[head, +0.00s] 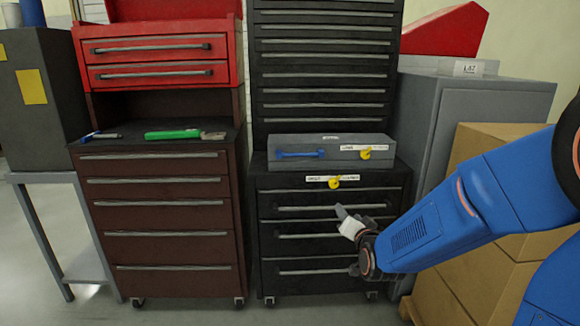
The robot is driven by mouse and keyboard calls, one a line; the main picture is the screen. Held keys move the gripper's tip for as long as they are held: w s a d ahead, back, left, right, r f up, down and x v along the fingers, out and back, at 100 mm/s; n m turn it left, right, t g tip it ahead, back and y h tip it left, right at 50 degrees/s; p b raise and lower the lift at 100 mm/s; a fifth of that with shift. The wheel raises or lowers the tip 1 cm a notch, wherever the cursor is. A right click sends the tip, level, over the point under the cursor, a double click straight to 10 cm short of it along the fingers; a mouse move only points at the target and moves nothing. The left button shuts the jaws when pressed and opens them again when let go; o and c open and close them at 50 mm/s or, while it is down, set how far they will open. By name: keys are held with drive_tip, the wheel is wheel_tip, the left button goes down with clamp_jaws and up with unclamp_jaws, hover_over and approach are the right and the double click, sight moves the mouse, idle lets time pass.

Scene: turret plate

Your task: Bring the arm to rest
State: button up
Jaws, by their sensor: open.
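My blue arm (440,225) reaches in from the right edge. My gripper (345,222) is at its end, in front of the drawers of the black cabinet (265,238). It is small in the picture, with a pale part and a grey fingertip showing. I see nothing held in it. Whether it touches the cabinet front I cannot tell.
A grey box (330,163) with a blue handle and a yellow knob sits on the black cabinet. A brown tool cabinet (165,215) stands left, with a green-handled tool (175,134) on it. Cardboard boxes (480,280) stand right, behind my arm.

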drive_tip(key=s+d+n+g, duration=0.3)
drive_tip(key=s+g, duration=0.2)
drive_tip(key=s, duration=1.3)
drive_tip(key=s+d+n+g, duration=0.3)
drive_tip(key=s+g, duration=0.3)
drive_tip(key=s, duration=1.3)
drive_tip(key=shift+d+h, duration=0.3)
